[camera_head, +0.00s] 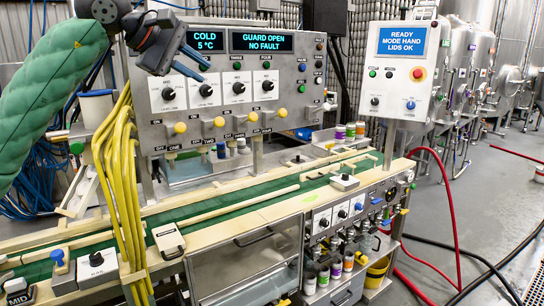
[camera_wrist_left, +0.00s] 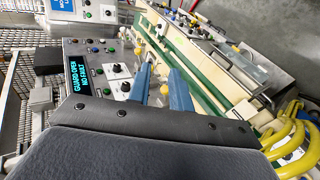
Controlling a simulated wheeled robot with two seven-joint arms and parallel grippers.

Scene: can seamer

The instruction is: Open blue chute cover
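I cannot surely pick out the blue chute cover in either view. Blue parts that show in the head view are a blue knob (camera_head: 58,256) on a small pale block at the lower left, and a small blue part (camera_head: 376,200) at the right end of the lower front panel. My left gripper (camera_head: 203,66) hangs in the air in front of the upper control panel (camera_head: 230,85), at its left part. Its two blue fingers stand apart and empty, as the left wrist view (camera_wrist_left: 160,70) shows. My right gripper is in neither view.
Thick yellow cables (camera_head: 122,175) hang in front of the left side. A green conveyor (camera_head: 215,205) with pale rails runs across. A display reads "GUARD OPEN NO FAULT" (camera_head: 262,41). A second panel (camera_head: 398,75) stands at right. Red and black hoses lie on the open floor at right.

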